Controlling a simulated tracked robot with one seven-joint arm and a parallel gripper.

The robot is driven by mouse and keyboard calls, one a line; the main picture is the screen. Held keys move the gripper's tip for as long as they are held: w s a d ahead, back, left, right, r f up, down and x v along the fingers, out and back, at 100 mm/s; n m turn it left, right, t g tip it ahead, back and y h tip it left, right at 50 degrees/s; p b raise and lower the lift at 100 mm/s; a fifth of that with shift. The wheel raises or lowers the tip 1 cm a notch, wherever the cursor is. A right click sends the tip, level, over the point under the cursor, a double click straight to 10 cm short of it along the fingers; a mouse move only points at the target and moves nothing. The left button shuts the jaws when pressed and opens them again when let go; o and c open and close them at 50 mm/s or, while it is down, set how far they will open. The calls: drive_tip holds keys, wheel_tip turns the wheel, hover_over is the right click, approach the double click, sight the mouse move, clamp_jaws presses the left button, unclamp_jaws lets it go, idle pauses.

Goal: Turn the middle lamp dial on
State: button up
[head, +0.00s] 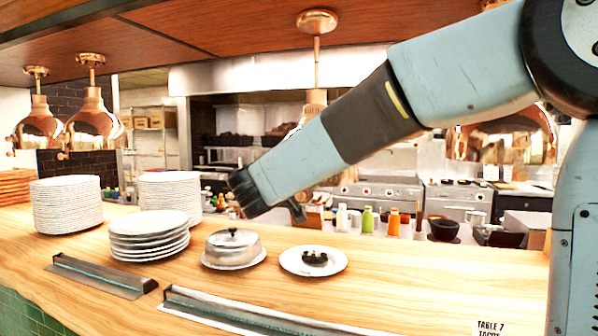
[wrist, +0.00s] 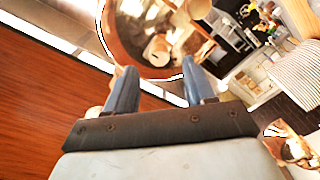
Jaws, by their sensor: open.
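The middle heat lamp hangs from the wooden canopy on a copper rod, and its copper neck (head: 316,97) shows above my forearm in the head view. My arm hides most of its shade. In the wrist view a large copper shade (wrist: 150,30) fills the top middle, just beyond my fingers, and its shiny surface mirrors the room. My gripper (wrist: 158,74) is open and empty, its two blue fingers apart and pointing toward the shade. I cannot tell whether they touch it. I cannot make out the middle lamp's dial in either view.
Two copper lamps (head: 93,125) hang at the left and another (head: 505,136) at the right, partly behind my arm. Below, the wooden counter (head: 400,285) holds plate stacks (head: 67,205), a covered dish (head: 233,246) and a plate with dark food (head: 313,262).

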drive_tip(key=shift+x, duration=2)
